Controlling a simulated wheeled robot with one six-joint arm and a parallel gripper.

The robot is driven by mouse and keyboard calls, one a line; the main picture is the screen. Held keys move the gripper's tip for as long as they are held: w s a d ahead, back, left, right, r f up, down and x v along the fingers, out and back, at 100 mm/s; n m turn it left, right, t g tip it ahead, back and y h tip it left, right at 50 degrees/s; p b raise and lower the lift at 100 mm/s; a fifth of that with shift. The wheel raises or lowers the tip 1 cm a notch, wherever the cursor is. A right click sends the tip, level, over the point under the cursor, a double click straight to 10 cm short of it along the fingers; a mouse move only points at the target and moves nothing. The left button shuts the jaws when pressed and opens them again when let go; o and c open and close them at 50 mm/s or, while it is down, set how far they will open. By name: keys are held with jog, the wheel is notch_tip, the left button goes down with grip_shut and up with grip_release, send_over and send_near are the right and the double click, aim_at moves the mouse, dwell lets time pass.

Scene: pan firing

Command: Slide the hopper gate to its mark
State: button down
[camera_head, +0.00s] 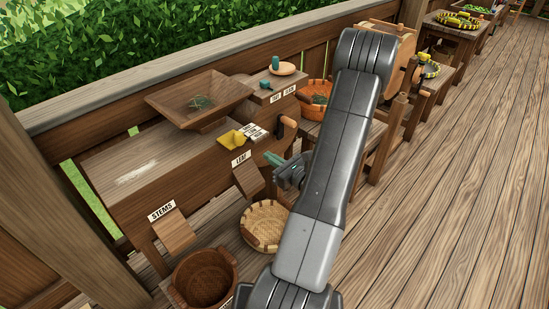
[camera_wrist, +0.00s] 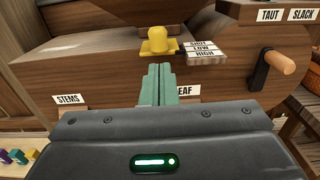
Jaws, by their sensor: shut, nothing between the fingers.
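The yellow hopper gate (camera_wrist: 158,44) has a raised knob on a flat plate and sits on the front of the wooden machine below the hopper (camera_head: 200,100). The SHUT, LOW and HIGH labels (camera_wrist: 203,49) lie just right of it; I cannot tell exactly which one it lines up with. My gripper (camera_wrist: 160,68) is shut and empty, its teal fingers side by side, pointing at the gate from the front. The fingertips appear just short of the gate, apart from it. In the head view my gripper (camera_head: 268,156) is right of and below the gate (camera_head: 231,139).
A crank with an orange handle (camera_wrist: 279,62) stands right of the gate, below the TAUT and SLACK labels (camera_wrist: 286,15). The STEMS chute (camera_head: 176,235) and LEAF chute (camera_head: 248,180) slope above baskets (camera_head: 248,243).

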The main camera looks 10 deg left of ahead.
aim_at(243, 140)
jog(key=p+x, duration=0.2)
jog(key=x, duration=0.8)
jog(key=shift+p, duration=0.4)
jog(key=shift+w+a+f+b, duration=0.15)
jog(key=shift+w+a+b, duration=0.15)
jog(key=shift+a+b, duration=0.2)
jog(key=shift+b+x, duration=0.55)
jog(key=shift+x, duration=0.45)
jog(key=shift+d, duration=0.1)
jog(key=shift+s+d, duration=0.1)
jog(key=shift+d, duration=0.2)
jog(key=b+v, duration=0.3)
jog(key=v, duration=1)
jog(key=shift+s, duration=0.2)
